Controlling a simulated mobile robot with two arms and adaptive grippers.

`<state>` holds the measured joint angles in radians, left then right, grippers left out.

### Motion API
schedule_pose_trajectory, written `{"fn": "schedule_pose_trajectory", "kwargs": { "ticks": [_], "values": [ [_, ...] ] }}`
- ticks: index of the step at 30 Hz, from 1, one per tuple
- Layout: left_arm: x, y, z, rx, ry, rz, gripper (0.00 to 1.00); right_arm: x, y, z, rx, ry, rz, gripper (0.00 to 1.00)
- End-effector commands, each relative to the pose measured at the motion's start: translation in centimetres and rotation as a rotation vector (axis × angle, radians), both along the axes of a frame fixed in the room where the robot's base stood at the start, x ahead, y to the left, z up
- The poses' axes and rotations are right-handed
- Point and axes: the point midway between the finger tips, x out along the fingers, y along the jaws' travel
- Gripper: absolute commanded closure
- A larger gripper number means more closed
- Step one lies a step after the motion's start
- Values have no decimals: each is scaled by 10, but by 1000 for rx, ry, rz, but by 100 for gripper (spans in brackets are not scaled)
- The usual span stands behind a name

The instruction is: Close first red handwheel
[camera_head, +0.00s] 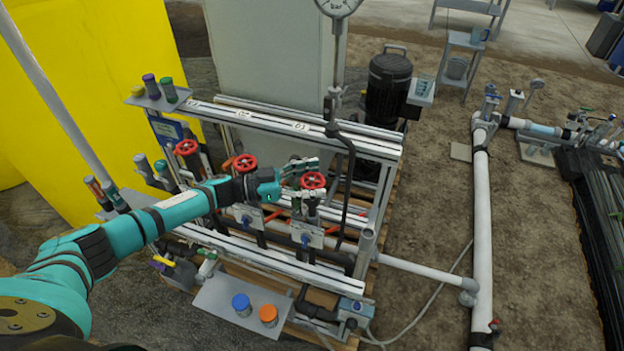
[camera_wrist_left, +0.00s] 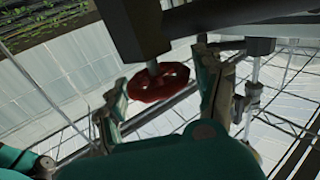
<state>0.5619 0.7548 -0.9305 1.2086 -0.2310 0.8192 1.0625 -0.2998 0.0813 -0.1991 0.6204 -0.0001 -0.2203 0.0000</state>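Three red handwheels stand in a row on the skid in the head view: a left one (camera_head: 187,147), a middle one (camera_head: 246,162) and a right one (camera_head: 312,181). My left gripper (camera_head: 300,170) reaches in from the left to the right handwheel. In the left wrist view, that red handwheel (camera_wrist_left: 158,84) shows between the two spread fingers of my left gripper (camera_wrist_left: 165,92). The gripper is open, and I cannot tell whether either finger touches the rim. My right gripper is in neither view.
A metal frame (camera_head: 380,150) with rails surrounds the valves. A dark vertical pipe (camera_head: 349,190) stands just right of the right handwheel, below a pressure gauge (camera_head: 338,5). A shelf (camera_head: 225,300) with blue and orange caps juts out at the front.

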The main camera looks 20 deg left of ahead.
Motion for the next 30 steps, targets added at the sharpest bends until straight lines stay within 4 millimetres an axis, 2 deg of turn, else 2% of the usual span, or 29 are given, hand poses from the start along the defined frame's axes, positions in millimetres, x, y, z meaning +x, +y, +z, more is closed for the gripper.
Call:
{"fn": "schedule_pose_trajectory", "kwargs": {
  "ticks": [2, 10, 14, 24, 30],
  "values": [
    [0, 0, 0, 0, 0, 0, 19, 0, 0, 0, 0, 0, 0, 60],
    [-1, 0, -1, 1, 0, -1, 19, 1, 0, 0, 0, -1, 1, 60],
    [-5, 8, -1, 2, 1, 0, 19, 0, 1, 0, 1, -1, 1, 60],
    [-37, 69, -2, 4, 2, 1, 19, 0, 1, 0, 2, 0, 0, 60],
    [-51, 96, -1, 3, 1, 1, 19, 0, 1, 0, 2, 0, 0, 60]
  ]
}}
